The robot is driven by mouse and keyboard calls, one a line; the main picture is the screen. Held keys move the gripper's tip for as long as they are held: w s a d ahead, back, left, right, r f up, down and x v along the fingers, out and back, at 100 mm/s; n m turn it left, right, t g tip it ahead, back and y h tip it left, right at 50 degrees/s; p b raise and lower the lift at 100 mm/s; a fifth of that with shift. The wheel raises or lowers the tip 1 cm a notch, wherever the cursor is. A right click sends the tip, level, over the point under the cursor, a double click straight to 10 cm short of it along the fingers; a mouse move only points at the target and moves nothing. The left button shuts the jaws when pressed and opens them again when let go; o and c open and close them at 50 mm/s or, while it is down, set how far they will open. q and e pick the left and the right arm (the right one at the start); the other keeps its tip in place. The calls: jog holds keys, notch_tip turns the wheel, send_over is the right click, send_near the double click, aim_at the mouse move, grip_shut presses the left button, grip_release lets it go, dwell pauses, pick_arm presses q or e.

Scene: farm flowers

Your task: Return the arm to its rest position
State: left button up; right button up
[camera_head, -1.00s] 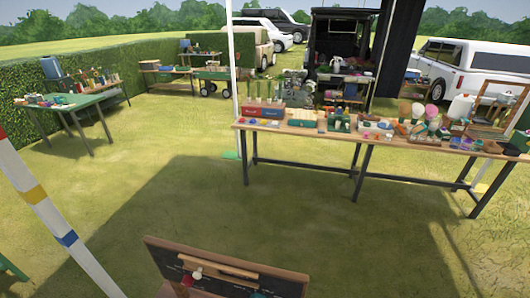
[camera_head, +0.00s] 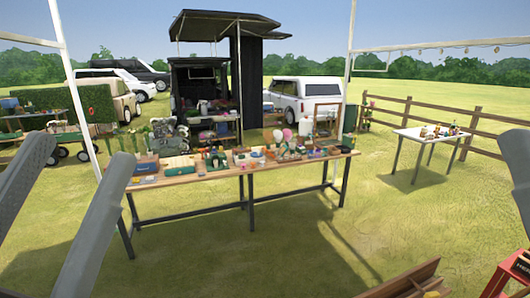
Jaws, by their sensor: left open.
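My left gripper (camera_head: 81,160) is raised at the left of the head view. Its two grey fingers stand wide apart with only grass and the far stalls seen between them, so it is open and empty. Part of a grey finger of my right gripper (camera_head: 516,160) shows at the right edge; the rest is cut off by the frame. Neither gripper visibly touches anything.
A long wooden table (camera_head: 215,180) with several flower goods stands ahead on the grass. A white table (camera_head: 430,136) stands at the right before a wooden fence (camera_head: 474,131). A red stand (camera_head: 511,272) and a wooden board (camera_head: 408,279) are near the bottom right. Open grass lies between.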

pick_arm(q)
notch_tip(320, 180, up, 21)
jog(key=a+n+t+y+p, duration=0.1)
jog(key=a+n+y+p, duration=0.4)
jog(key=p, duration=1.5)
notch_tip(320, 180, down, 24)
jog(key=d+h+b, duration=0.1)
jog(key=d+b, duration=0.1)
jog(key=b, duration=2.2)
jog(key=shift+s+n+b, duration=0.3)
jog(key=shift+s+b, duration=0.1)
jog(key=shift+d, duration=0.1)
